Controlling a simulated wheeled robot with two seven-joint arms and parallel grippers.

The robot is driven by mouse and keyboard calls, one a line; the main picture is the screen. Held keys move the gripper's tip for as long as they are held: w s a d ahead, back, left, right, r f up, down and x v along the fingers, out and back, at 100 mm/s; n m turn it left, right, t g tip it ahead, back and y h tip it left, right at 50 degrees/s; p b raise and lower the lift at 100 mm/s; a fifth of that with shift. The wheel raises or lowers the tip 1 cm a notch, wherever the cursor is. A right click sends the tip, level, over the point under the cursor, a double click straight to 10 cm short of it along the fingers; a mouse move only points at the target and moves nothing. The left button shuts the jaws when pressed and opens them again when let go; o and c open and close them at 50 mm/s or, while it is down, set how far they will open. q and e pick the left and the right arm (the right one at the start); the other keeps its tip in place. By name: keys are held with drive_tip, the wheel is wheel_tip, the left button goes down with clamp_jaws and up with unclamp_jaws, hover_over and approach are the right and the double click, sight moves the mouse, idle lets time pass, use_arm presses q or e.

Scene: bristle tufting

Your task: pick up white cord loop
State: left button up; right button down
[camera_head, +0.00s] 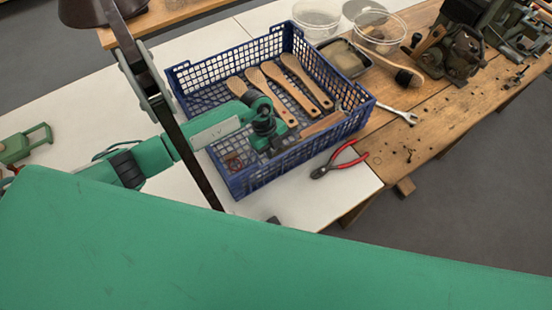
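My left gripper (274,146) reaches down into a blue plastic crate (245,180) from the left, close beside the wooden brush handles. Its fingertips are low among the crate's contents and too small and dark to tell whether they are open or hold anything. I cannot make out a white cord loop in this view; it may be hidden by the gripper or the crate wall. Several wooden brush handles (290,85) lie side by side in the crate, and a reddish coil (234,162) shows in its near left corner. My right gripper is out of view.
Red-handled pliers (345,160) lie on the white table (335,195) beside the crate. A dark pole (190,165) crosses before my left arm.

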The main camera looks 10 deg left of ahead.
use_arm(q)
clamp_jaws()
drive_tip(key=shift+r, duration=0.15)
wheel_tip(320, 180, up, 20)
drive_tip(key=b, duration=0.4)
drive_tip(key=shift+f, duration=0.2)
